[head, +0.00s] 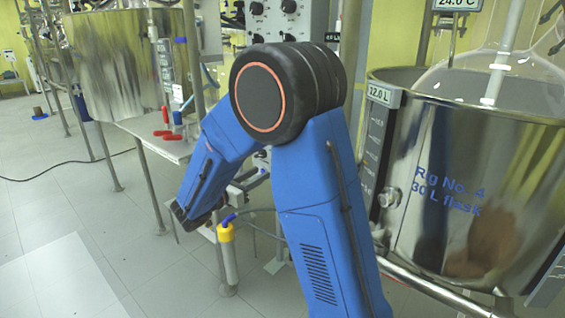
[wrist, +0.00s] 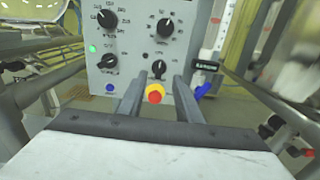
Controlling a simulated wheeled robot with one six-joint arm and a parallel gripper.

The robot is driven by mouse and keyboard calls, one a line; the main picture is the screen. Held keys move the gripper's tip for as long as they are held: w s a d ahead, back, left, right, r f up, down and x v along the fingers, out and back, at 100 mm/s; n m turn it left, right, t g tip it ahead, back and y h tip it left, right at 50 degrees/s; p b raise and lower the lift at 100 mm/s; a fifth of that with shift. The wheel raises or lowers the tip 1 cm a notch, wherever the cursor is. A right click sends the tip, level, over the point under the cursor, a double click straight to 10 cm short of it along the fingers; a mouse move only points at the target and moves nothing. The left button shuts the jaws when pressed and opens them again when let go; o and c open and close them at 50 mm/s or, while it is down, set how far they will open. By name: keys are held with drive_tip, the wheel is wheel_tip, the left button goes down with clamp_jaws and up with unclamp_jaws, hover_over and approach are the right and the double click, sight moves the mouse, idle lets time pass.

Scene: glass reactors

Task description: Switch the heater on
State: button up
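A grey control box (wrist: 135,45) faces me in the wrist view, and part of it shows at the top of the head view (head: 285,20). It carries two large black dials, an upper left dial (wrist: 107,18) and an upper right dial (wrist: 165,26). Below them are a lower left knob (wrist: 108,61) and a lower right knob (wrist: 158,67). A green lamp (wrist: 92,48) is lit. The labels are too small to read, so I cannot tell which control is the heater's. My gripper (wrist: 159,80) is open, its fingers apart below the lower right knob, with nothing visibly held.
A steel vessel marked Rig No. 4 (head: 450,190) stands at right. Another vessel (head: 125,65) stands at left. Open floor (head: 60,230) lies at left.

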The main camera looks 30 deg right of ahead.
drive_tip(key=x, duration=1.3)
drive_tip(key=shift+d, duration=0.25)
drive_tip(key=c, duration=0.8)
